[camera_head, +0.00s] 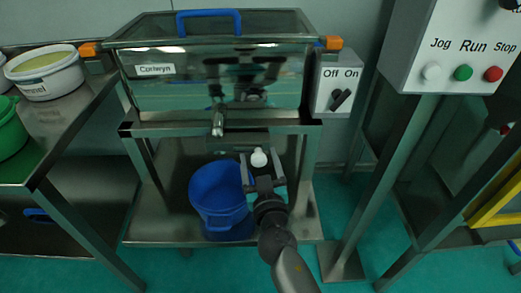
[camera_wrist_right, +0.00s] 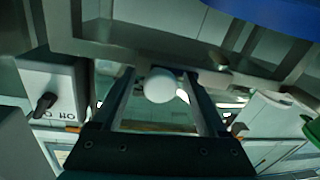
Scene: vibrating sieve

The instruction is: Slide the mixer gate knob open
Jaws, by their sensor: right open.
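The mixer (camera_head: 150,95) is a steel box with a clear lid and a label reading "Corriwyn" or similar. The white round gate knob (camera_head: 258,158) sits under its front, at the middle right. My right gripper (camera_head: 263,168) is open, with one finger on each side of the knob. In the right wrist view the knob (camera_wrist_right: 160,86) shows between the two fingers (camera_wrist_right: 160,95), with visible gaps beside it; whether either finger touches it I cannot tell. My left gripper is not in view.
A blue bucket (camera_head: 215,196) stands on the lower shelf left of my right gripper. An Off/On switch box (camera_head: 338,92) is mounted right of the mixer. A Jog/Run/Stop panel (camera_head: 450,50) is at the upper right. A table with tubs (camera_head: 48,75) is at left.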

